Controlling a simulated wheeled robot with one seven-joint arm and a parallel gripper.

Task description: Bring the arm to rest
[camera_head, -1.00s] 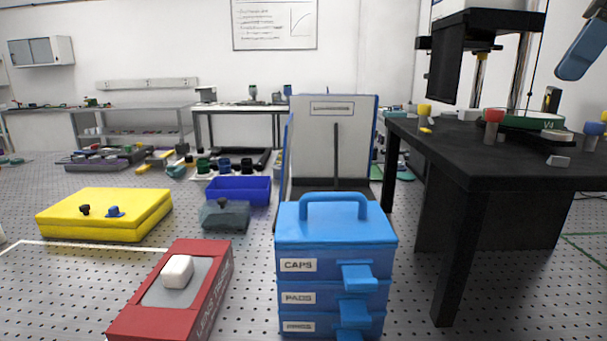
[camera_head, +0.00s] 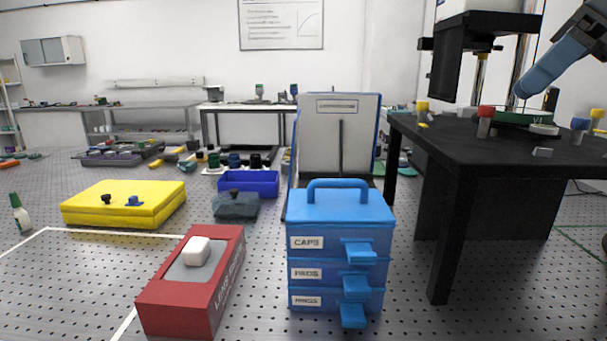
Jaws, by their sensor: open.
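Part of my arm, a blue link (camera_head: 552,70) with a dark joint (camera_head: 590,28), reaches in from the upper right edge. It slopes down to the left above the black table (camera_head: 460,165). I cannot make out my gripper or its fingers in this view. Whether the arm touches anything on the table cannot be told.
The table carries a dark column device (camera_head: 458,60), a green disc (camera_head: 521,117) and several small knobs. On the perforated floor stand a blue drawer box (camera_head: 337,217), a red box (camera_head: 178,305), a yellow case (camera_head: 125,203) and a blue bin (camera_head: 248,183).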

